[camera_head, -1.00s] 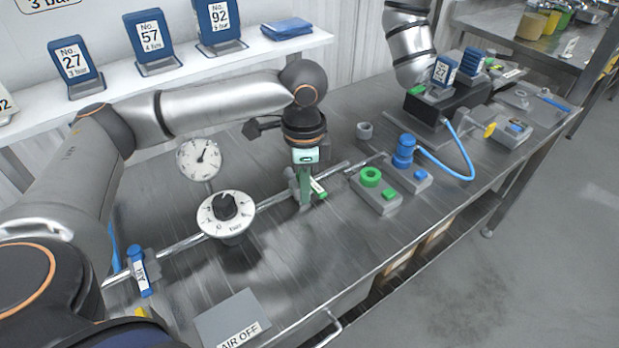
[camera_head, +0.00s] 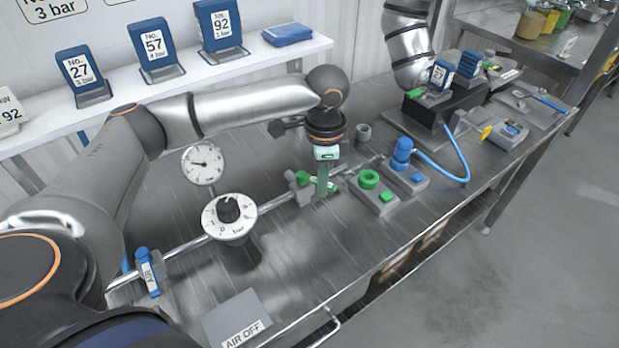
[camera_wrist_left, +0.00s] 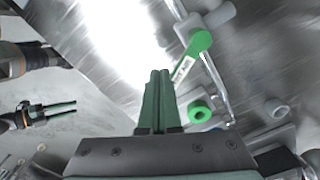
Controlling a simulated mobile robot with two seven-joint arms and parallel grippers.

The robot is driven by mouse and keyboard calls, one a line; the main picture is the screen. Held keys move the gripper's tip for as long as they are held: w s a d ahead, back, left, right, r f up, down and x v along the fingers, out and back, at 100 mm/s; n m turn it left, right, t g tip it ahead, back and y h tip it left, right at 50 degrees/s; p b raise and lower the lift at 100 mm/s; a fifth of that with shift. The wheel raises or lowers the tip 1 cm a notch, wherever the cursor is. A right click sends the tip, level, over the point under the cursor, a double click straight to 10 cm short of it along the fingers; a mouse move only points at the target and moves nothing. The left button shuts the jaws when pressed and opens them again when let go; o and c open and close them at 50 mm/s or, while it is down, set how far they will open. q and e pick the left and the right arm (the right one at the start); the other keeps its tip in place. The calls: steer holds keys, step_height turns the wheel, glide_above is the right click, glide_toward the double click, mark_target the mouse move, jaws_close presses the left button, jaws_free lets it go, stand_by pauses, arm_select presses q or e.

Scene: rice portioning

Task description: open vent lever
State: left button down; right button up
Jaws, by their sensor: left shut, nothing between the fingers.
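The green vent lever (camera_head: 302,177) sits on a grey valve body on the metal pipe. In the left wrist view the lever (camera_wrist_left: 200,42) has a round green head and a white-labelled arm slanting away from the pipe. My left gripper (camera_head: 322,194) points down beside the labelled arm and partly hides it. In the left wrist view its green fingers (camera_wrist_left: 158,74) are together and hold nothing, close to the arm's end. Whether they touch it cannot be told. Another gripper with green fingers (camera_wrist_left: 62,107), apparently my right one, is small at the left of that view.
A pressure gauge (camera_head: 203,164) and a white dial (camera_head: 229,214) stand left of the valve. A block with a green ring (camera_head: 369,178) and a blue fitting (camera_head: 402,152) with hose are close on the right. A blue AIR lever (camera_head: 147,270) is near left.

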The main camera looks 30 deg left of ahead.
arm_select(q)
steer(key=shift+w, duration=0.15)
steer(key=shift+w+d+p, duration=0.15)
steer(key=shift+w+p, duration=0.45)
steer(key=shift+w, duration=0.45)
steer(key=shift+w+a+p, duration=0.2)
steer(key=shift+w+p, duration=0.05)
steer(key=shift+w, duration=0.3)
steer(key=shift+w+a+p, duration=0.15)
steer(key=shift+w+p, duration=0.1)
steer(key=shift+w, duration=0.3)
